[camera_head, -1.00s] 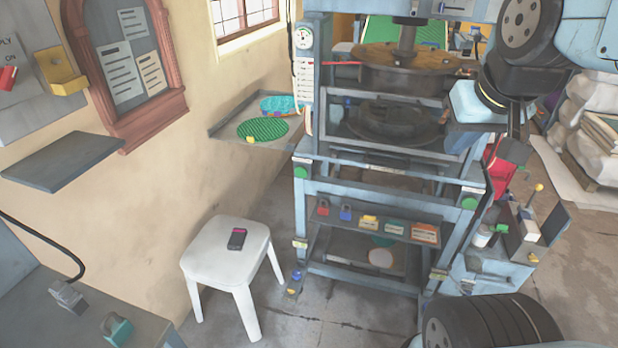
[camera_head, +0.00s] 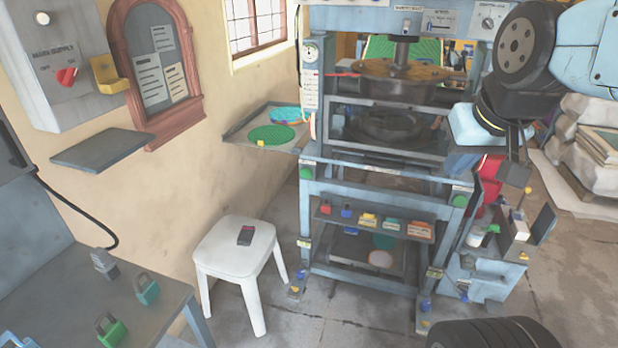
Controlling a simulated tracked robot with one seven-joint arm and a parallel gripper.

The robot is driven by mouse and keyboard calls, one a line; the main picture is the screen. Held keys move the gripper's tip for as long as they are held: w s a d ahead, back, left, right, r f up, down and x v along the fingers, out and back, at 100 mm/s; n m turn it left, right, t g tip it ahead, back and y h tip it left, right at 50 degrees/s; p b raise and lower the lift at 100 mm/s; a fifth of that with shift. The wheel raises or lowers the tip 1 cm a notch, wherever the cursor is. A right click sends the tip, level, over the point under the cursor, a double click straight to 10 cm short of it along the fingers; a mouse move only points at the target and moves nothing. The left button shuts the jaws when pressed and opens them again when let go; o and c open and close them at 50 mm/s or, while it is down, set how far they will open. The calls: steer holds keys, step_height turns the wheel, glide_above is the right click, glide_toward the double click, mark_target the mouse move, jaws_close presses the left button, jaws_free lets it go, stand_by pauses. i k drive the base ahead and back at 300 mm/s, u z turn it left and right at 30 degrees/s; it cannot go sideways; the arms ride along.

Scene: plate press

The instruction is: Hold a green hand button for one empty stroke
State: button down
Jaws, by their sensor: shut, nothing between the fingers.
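The plate press is a pale blue frame (camera_head: 311,215) standing upright in the middle. A round green hand button (camera_head: 306,173) is on its left post, and a second green hand button (camera_head: 459,201) is on its right post. My arm comes in from the upper right. My gripper (camera_head: 485,188) hangs at the right of the press, close to the right button in the picture; it is shut and empty. Its fingertips are small and dark, and I cannot tell whether they touch anything. The upper round platen (camera_head: 395,70) sits above the lower one (camera_head: 388,123), with a gap between them.
A white stool (camera_head: 236,246) with a dark handheld device stands left of the press. A shelf (camera_head: 238,130) holds round green and teal plates. Padlocks (camera_head: 147,288) lie on the bench at lower left. A cluttered caddy (camera_head: 515,235) stands at the right.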

mark_target(305, 173)
steer(key=u, duration=0.1)
steer(key=i, duration=0.95)
steer(key=z, duration=0.05)
